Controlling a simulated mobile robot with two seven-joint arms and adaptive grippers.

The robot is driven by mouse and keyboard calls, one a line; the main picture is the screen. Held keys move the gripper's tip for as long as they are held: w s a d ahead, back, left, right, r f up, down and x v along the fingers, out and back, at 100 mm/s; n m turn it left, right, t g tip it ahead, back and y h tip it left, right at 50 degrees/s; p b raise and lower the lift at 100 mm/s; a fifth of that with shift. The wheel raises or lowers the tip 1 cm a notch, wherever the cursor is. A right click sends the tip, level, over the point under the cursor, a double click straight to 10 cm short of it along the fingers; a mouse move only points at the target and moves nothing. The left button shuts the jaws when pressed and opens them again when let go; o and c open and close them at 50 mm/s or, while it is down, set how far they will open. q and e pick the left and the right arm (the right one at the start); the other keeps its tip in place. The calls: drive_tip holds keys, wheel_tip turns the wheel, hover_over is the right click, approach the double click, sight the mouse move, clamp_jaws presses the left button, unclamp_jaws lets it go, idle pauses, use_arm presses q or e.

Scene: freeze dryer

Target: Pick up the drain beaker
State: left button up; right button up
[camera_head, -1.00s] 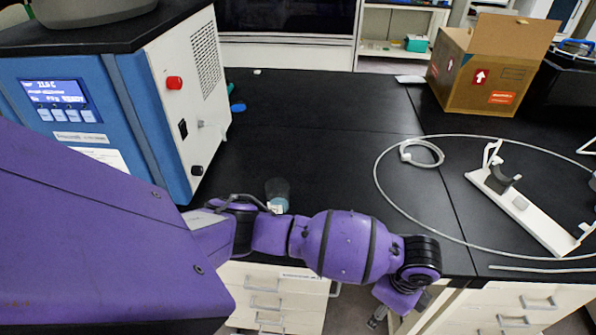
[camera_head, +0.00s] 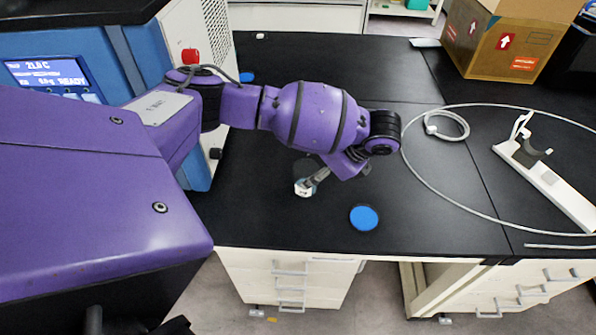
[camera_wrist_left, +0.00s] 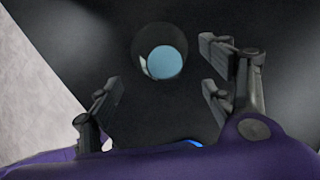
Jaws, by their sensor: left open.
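The drain beaker (camera_head: 304,190) is a small clear vessel with light blue in it and a pale label, standing on the black bench. In the head view my left arm and gripper partly cover it. In the left wrist view the beaker (camera_wrist_left: 164,62) shows round, beyond the fingertips and between their lines. My left gripper (camera_wrist_left: 160,75) is open and empty, its fingers spread to either side with a visible gap. In the head view the left gripper (camera_head: 320,178) is close to the beaker; contact cannot be told. My right gripper is not in view.
A blue disc (camera_head: 364,217) lies on the bench near its front edge. The blue freeze dryer (camera_head: 55,75) stands at left. A white stand (camera_head: 545,178), a looped tube (camera_head: 447,125) and a cardboard box (camera_head: 510,45) are at right. The bench centre is mostly clear.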

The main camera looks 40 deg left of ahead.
use_arm(q)
drive_tip(key=x, duration=0.7)
drive_tip(key=shift+w+a+f, duration=0.1)
drive_tip(key=shift+w+a, duration=0.1)
drive_tip(key=shift+a, duration=0.1)
drive_tip(key=c, duration=1.3)
